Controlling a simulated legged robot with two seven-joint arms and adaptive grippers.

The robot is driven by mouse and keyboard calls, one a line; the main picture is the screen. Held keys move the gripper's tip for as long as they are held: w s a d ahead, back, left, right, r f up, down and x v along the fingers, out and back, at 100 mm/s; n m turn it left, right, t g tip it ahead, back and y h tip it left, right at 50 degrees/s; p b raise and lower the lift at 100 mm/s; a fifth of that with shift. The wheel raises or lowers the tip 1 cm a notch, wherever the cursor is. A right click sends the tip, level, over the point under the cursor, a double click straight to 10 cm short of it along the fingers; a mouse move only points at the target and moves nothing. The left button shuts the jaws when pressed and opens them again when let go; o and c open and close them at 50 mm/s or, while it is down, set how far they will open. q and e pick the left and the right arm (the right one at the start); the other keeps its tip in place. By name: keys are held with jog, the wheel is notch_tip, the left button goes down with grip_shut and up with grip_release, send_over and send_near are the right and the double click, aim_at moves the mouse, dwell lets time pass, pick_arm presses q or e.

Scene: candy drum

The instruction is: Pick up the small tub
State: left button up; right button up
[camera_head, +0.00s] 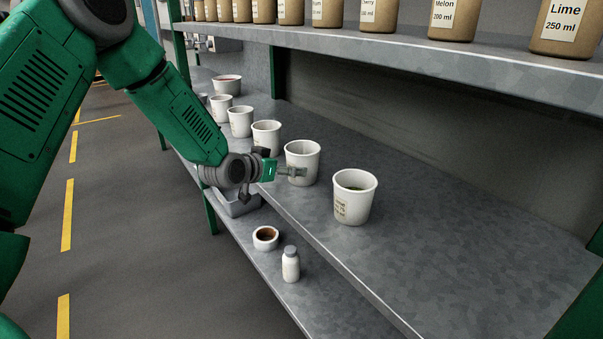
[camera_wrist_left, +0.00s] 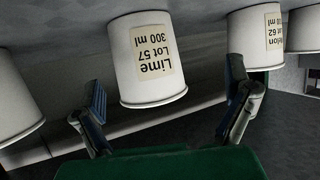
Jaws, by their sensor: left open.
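Several small white tubs stand in a row on the grey shelf. The nearest tub (camera_head: 355,200) has a label and something green inside. The tub behind it (camera_head: 303,160) is partly covered by my left gripper (camera_head: 268,172), which is open and empty at the shelf's front edge. In the left wrist view, which appears upside down, a tub labelled Lime, Lot 57, 300 ml (camera_wrist_left: 150,62) shows between the spread fingers of the left gripper (camera_wrist_left: 166,78), with no visible contact. I cannot tell for certain which tub in the head view it is. My right gripper is not in view.
Neighbouring tubs (camera_head: 266,135) stand close by; one labelled Lot 62 (camera_wrist_left: 256,35) is beside a finger in the wrist view. Brown labelled jars (camera_head: 565,28) line the upper shelf. Below are a tape roll (camera_head: 265,238), a white bottle (camera_head: 290,266) and a grey tray (camera_head: 240,207).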

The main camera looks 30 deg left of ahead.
aim_at(303, 165)
pick_arm(q)
jog(key=shift+w+d+f, duration=0.1)
jog(key=shift+w+f, duration=0.15)
jog(key=shift+w, duration=0.35)
jog(key=shift+w+d, duration=0.15)
jog(key=shift+w, duration=0.05)
jog(key=shift+w+d+f+b, duration=0.25)
jog(key=shift+w+d+b, duration=0.2)
jog(key=shift+w+d, duration=0.2)
jog(key=shift+w+d+f+b, duration=0.2)
jog(key=shift+w+d+b, duration=0.25)
jog(key=shift+w+d, duration=0.15)
jog(key=shift+b+x, duration=0.35)
jog(key=shift+x, duration=0.75)
jog(key=shift+w+a+f, duration=0.2)
jog(key=shift+a, duration=0.7)
jog(key=shift+d, duration=0.15)
jog(key=c, duration=1)
jog(key=shift+d, duration=0.25)
jog(key=c, duration=0.4)
jog(key=shift+d+r, duration=0.15)
jog(key=shift+r, duration=0.05)
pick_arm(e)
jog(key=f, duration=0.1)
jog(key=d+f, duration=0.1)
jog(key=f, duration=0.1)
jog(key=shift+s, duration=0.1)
